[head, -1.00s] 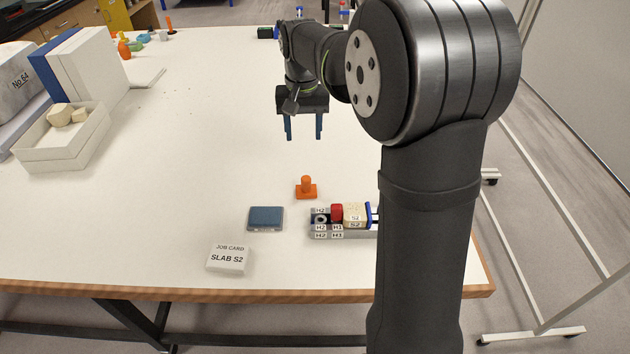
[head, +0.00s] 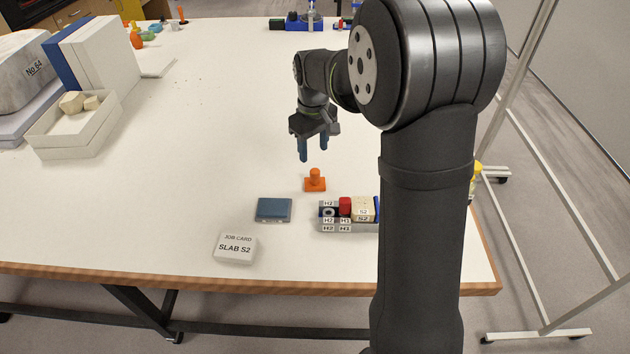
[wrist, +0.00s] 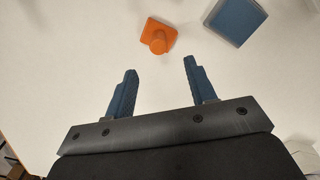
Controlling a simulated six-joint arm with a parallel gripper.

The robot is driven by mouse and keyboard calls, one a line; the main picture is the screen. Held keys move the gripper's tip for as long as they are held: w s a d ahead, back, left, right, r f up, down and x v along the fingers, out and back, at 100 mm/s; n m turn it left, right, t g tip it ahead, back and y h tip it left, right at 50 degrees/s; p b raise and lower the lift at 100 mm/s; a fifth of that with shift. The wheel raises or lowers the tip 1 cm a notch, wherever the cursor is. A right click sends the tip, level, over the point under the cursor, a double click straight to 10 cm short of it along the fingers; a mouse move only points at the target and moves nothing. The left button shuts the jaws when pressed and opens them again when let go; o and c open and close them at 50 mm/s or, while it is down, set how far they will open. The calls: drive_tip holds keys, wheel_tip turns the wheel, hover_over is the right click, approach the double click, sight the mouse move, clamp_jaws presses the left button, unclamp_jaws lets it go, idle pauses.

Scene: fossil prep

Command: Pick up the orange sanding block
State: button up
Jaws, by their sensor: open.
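The orange sanding block (head: 315,184) stands on the white table, with a flat base and an upright round knob. In the wrist view the orange sanding block (wrist: 158,37) lies beyond the fingertips, roughly in line with the gap between them. My gripper (head: 314,156) is above the table, just behind the block in the head view, with its blue fingers pointing down. In the wrist view my gripper (wrist: 160,65) is open, with nothing between its fingers, and is apart from the block.
A blue-grey flat block (head: 274,209) lies left of the holder (head: 345,228) with labelled pieces. A job card (head: 235,248) reading SLAB S2 is near the front edge. A white tray (head: 75,145) with pale lumps stands at left. The table middle is clear.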

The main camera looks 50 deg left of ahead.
sight(315, 171)
wheel_tip(315, 171, down, 9)
drive_tip(key=shift+w+d+f, duration=0.1)
drive_tip(key=shift+d, duration=0.05)
idle(0.4)
drive_tip(key=shift+c, duration=0.2)
drive_tip(key=c, duration=1.1)
